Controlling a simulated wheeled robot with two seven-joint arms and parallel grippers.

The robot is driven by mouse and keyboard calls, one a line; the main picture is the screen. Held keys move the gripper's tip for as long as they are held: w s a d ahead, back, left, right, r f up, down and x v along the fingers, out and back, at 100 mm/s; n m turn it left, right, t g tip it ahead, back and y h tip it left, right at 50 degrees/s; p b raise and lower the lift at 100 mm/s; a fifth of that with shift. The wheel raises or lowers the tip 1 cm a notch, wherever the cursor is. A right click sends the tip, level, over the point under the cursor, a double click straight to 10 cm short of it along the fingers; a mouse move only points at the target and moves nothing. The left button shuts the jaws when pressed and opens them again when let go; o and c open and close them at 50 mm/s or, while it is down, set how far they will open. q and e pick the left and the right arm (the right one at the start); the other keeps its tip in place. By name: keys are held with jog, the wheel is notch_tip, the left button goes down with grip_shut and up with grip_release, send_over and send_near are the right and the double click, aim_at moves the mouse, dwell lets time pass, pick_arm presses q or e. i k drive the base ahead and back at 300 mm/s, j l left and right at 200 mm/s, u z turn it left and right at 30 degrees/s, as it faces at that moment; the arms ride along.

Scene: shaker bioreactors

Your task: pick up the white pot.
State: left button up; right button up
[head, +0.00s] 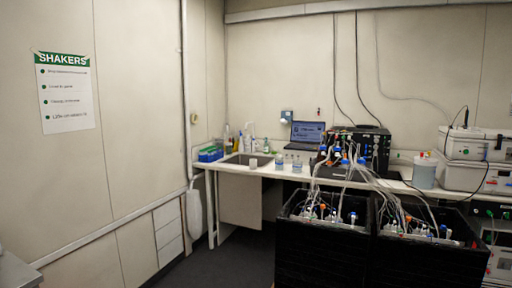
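A small white pot-like cup (253,163) stands on the counter near the front edge of the sink (245,159). It is small in the head view, so its details are hard to make out. A larger pale container (424,172) with a reddish top stands further right on the counter, beside the stacked white devices. I cannot tell for certain which of the two is the white pot. Neither of my grippers is in view.
Two black open boxes (318,250) with tubes and bottles stand on the floor before the counter (292,174). Small bottles (279,161), a laptop (306,134) and a black device (377,148) crowd it. Dark floor (225,262) is clear at centre left. A grey surface (14,272) edges in lower left.

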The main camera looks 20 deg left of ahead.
aim_at(253, 162)
jog(key=i+j+u, duration=0.55)
jog(key=i+j, duration=0.25)
jog(key=i+j+u, duration=0.3)
jog(key=i, duration=0.15)
jog(key=i+j+u, duration=0.1)
jog(key=i+u, duration=0.15)
jog(key=i, duration=0.25)
jog(key=i+u, duration=0.3)
jog(key=i, duration=0.15)
jog(key=i+z, duration=0.2)
jog(key=i, duration=0.4)
jog(key=i+j+z, duration=0.2)
jog(key=i, duration=0.35)
jog(key=i+j+z, duration=0.2)
jog(key=i, duration=0.4)
jog(key=i+z, duration=0.6)
jog(key=z, duration=0.2)
jog(key=i+z, duration=0.3)
jog(key=z, duration=0.15)
jog(key=i+j+z, duration=0.25)
jog(key=z, duration=0.15)
jog(key=i+j+z, duration=0.2)
jog(key=i+j, duration=0.4)
jog(key=i, duration=0.15)
